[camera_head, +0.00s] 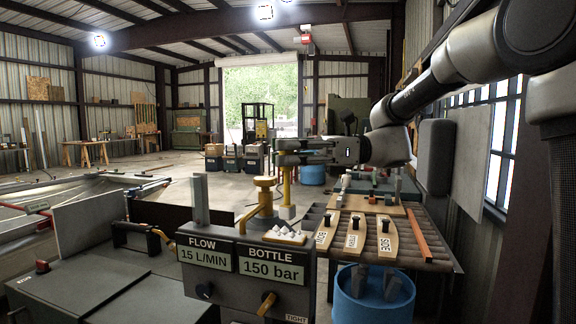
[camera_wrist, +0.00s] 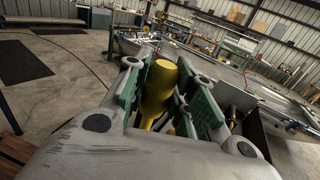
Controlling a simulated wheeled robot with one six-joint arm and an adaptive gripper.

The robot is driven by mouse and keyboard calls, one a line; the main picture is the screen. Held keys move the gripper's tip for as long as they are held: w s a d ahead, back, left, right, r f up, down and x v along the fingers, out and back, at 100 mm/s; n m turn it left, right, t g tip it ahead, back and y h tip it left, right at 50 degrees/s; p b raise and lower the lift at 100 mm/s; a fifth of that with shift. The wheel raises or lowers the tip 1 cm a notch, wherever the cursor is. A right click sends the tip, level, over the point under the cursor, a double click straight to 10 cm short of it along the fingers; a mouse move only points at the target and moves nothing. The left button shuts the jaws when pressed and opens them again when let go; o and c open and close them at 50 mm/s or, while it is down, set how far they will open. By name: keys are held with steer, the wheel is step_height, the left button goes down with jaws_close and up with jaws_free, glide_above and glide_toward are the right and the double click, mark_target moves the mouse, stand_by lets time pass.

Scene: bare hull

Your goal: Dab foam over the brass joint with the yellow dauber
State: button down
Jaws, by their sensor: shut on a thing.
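My gripper (camera_head: 284,151) is shut on the yellow dauber (camera_head: 287,186), which hangs upright below the fingers with a white tip (camera_head: 287,212) at its lower end. In the wrist view the yellow handle (camera_wrist: 159,85) sits between the green-padded fingers. The brass joint appears to be the golden fitting (camera_head: 264,196) with a round cap and a wide base, on top of the dark gauge box. The dauber is just right of this fitting in the picture; whether they touch I cannot tell. White lumps, perhaps foam (camera_head: 284,237), lie on the box top in front of the dauber.
The gauge box (camera_head: 228,282) carries FLOW and BOTTLE plates and knobs. A roller bench (camera_head: 420,235) with wooden tagged boards is at right, above a blue bin (camera_head: 372,300). Open floor lies behind.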

steer(key=shift+r, duration=1.6)
stand_by(0.7)
